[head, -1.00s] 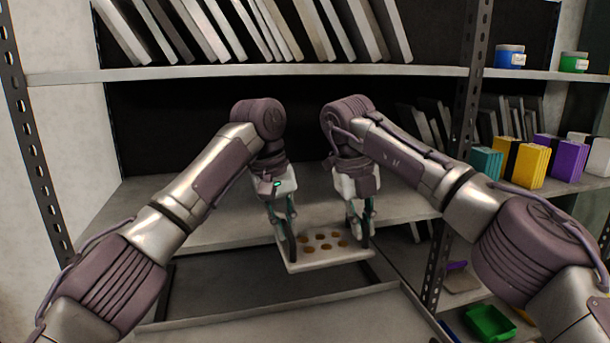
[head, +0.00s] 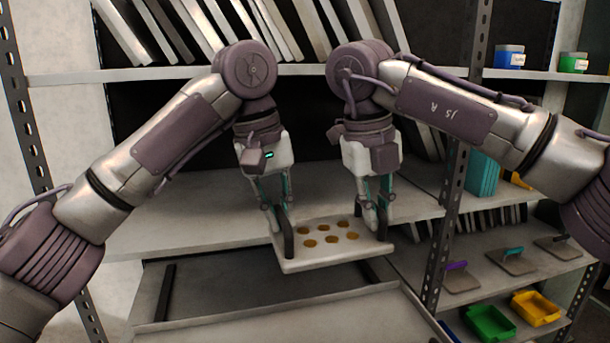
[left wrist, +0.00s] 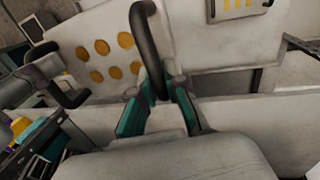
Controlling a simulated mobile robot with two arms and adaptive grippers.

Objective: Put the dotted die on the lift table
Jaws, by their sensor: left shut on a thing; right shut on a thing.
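The dotted die (head: 334,262) is a pale plate with several gold round dots and a dark upright handle at each side. It is held about level in front of the shelf. My left gripper (head: 280,214) is shut on its left handle, and my right gripper (head: 378,214) is shut on its right handle. In the left wrist view, the left gripper (left wrist: 158,105) grips the dark handle (left wrist: 148,45) beside the gold-dotted face (left wrist: 100,75). A grey rimmed surface, apparently the lift table (head: 300,322), lies below and nearer to me.
A grey shelf (head: 190,212) is behind the die, with leaning plates on the shelf above. A metal post (head: 447,215) stands at right. Lower right hold a green bin (head: 490,322), a yellow bin (head: 536,308) and flat handled tools. In the left wrist view, a yellow-striped plate (left wrist: 215,35) is close by.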

